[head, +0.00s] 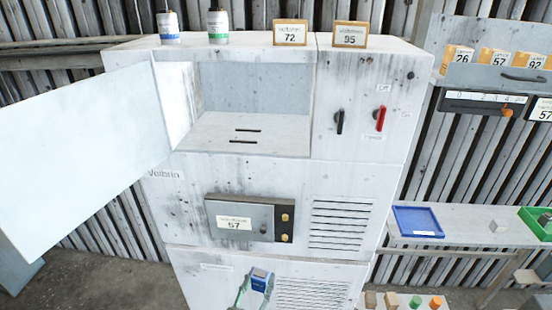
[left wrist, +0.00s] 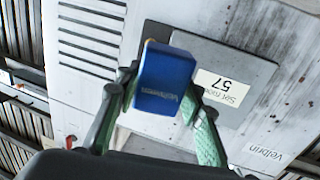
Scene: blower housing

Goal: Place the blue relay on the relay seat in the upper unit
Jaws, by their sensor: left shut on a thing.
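The blue relay (head: 260,281) is low in the head view, in front of the lower part of the cabinet. My left gripper (head: 256,286) is shut on it. In the left wrist view the blue relay (left wrist: 165,82) sits between the two fingers, clear of any surface. The upper unit (head: 250,85) is an open compartment at the top of the white cabinet. Two dark slots (head: 246,136) show in its floor; I cannot tell a separate relay seat there. My right gripper is not in view.
The compartment's white door (head: 85,145) swings wide open to the left. A grey panel (head: 245,219) labelled 57 juts out below the compartment. A black knob (head: 339,121) and red knob (head: 380,118) are on its right. A blue tray (head: 417,221) lies on a side shelf.

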